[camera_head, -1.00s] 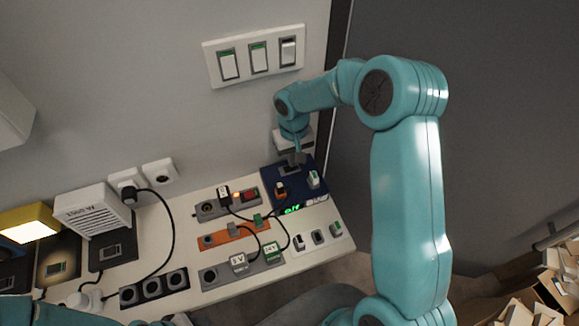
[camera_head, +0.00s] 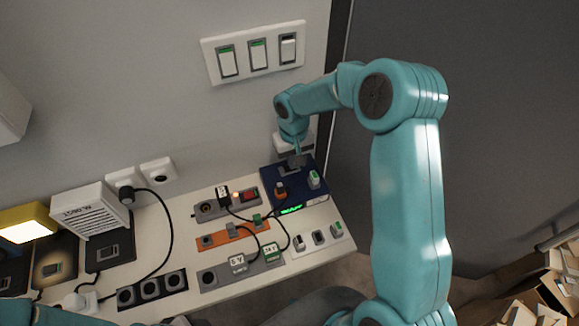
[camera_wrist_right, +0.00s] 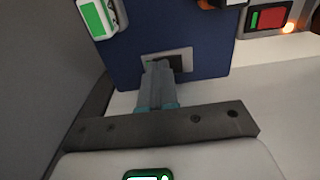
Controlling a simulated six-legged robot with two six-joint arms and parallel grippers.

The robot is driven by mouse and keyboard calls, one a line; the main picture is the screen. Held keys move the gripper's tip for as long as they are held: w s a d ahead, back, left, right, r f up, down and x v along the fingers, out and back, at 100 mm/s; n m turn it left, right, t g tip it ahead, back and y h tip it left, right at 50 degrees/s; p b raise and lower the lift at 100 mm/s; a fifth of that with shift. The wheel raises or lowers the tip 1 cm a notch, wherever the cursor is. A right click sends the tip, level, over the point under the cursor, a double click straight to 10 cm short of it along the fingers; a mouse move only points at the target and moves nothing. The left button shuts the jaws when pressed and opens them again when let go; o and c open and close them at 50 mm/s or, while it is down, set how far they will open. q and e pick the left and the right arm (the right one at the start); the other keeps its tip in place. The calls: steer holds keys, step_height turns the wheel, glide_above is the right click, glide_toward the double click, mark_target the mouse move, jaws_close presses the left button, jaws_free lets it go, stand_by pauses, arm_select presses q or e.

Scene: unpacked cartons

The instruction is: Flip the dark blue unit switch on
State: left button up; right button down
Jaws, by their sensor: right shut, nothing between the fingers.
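The dark blue unit (camera_head: 268,185) stands at the right end of the white bench, near the wall. Its front carries a lit green display (camera_head: 291,209), whose text I cannot read. In the right wrist view, the unit (camera_wrist_right: 215,62) has a switch (camera_wrist_right: 180,62) with a dark rocker in a pale frame. My right gripper (camera_head: 297,160) is shut and empty, reaching down at the unit's back. In the wrist view its fingertips (camera_wrist_right: 158,66) overlap the switch's left part and look to be at or touching it. They hide part of the rocker. My left gripper is out of view.
An orange-knobbed plug (camera_head: 280,190) and a green-topped toggle (camera_head: 313,179) are on the unit. Left of it are a grey strip with a red switch (camera_head: 249,195), an orange strip (camera_head: 220,240) and cables. A wall panel (camera_head: 241,69) has three switches.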

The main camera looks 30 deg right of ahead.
steer(key=shift+r, duration=0.1)
steer(key=shift+r+p, duration=0.45)
steer(key=shift+r, duration=0.15)
step_height(320, 180, up, 6)
steer(key=p, duration=0.3)
steer(key=shift+f, duration=0.25)
steer(key=shift+s, duration=0.2)
